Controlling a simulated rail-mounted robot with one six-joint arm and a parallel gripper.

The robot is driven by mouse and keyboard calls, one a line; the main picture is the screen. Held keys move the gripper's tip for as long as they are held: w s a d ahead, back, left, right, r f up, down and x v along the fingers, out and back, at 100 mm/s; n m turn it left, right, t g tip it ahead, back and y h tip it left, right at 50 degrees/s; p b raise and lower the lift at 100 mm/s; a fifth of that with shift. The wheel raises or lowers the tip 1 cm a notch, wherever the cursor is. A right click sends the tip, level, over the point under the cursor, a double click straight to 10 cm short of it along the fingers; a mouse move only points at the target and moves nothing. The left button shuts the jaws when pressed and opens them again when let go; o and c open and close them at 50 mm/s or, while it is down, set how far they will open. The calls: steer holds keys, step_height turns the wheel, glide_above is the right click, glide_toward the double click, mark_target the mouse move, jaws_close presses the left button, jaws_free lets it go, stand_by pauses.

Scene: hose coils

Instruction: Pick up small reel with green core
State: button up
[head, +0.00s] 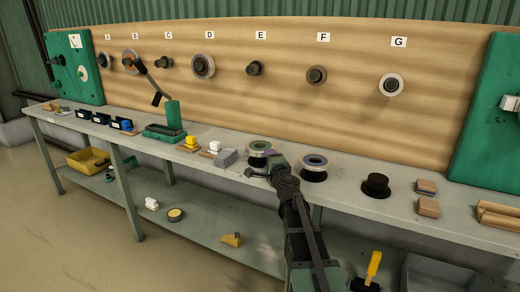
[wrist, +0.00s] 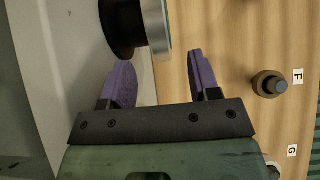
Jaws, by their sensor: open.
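Two reels lie flat on black stands on the bench in the head view. The left reel (head: 260,146) has a pale rim and a dark middle; its core colour is hard to tell. The right reel (head: 315,158) shows a blue-green ring inside a pale rim. My gripper (head: 264,166) is at the left reel's front right side. In the wrist view my gripper (wrist: 160,57) is open and empty, its purple fingers apart. A grey-rimmed reel (wrist: 157,24) on a black stand (wrist: 122,27) is just beyond the fingertips, seen edge-on, and cut off by the picture's top edge.
An empty black stand (head: 375,186) and tan blocks (head: 428,208) are to the right on the bench. Grey plates (head: 228,158) and a white block (head: 214,147) are to the left. A wooden board (head: 290,100) with lettered pegs stands behind, with reels on some pegs.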

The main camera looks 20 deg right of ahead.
steer(key=w, duration=0.5)
steer(key=shift+w+d, duration=0.15)
steer(key=shift+d, duration=0.25)
jaws_close()
